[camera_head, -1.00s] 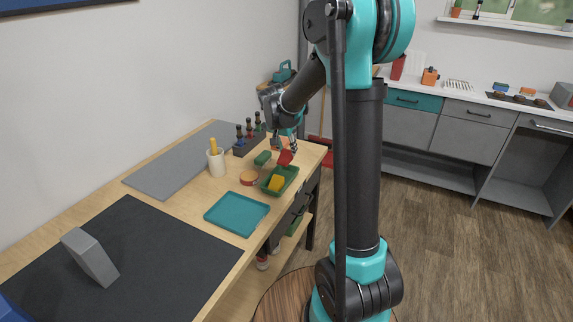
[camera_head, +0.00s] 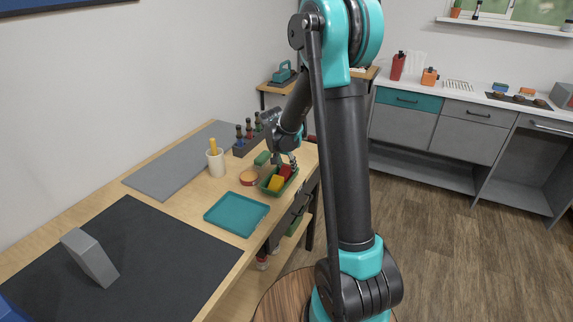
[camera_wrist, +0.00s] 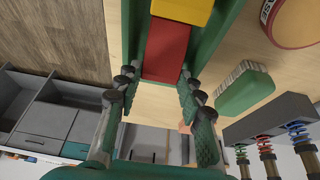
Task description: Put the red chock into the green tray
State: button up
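The red chock (camera_head: 285,171) lies inside the green tray (camera_head: 265,188), beside a yellow block (camera_head: 276,183). In the wrist view the red chock (camera_wrist: 167,50) sits between the walls of the green tray (camera_wrist: 211,47), with the yellow block (camera_wrist: 183,10) beyond it. My gripper (camera_head: 290,161) is just above the tray's far end. In the wrist view my gripper (camera_wrist: 158,76) has its fingers spread at the near end of the chock, with a gap visible on the left side. The chock's underside is hidden.
A green brush (camera_wrist: 243,89) and an orange round tin (camera_head: 249,178) lie close beside the tray. A rack of screwdrivers (camera_head: 247,140) and a white cup (camera_head: 215,162) stand further left. A flat teal tray (camera_head: 237,213) lies nearer, on the workbench.

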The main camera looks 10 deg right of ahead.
jog(key=shift+o, duration=0.5)
jog(key=shift+r, duration=0.2)
jog(key=v, duration=1.2)
jog(key=s+d+f+n+y, duration=0.1)
jog(key=s+d+f+n, duration=0.1)
jog(key=s, duration=0.7)
jog(key=s+d+f+n+y, duration=0.1)
jog(key=s+d+f+n, duration=0.1)
jog(key=s+f, duration=0.3)
jog(key=s+d+f+n, duration=0.2)
jog(key=s+f+n, duration=0.1)
jog(key=s, duration=0.9)
jog(key=shift+s+d+y, duration=0.3)
jog(key=shift+d+y, duration=0.1)
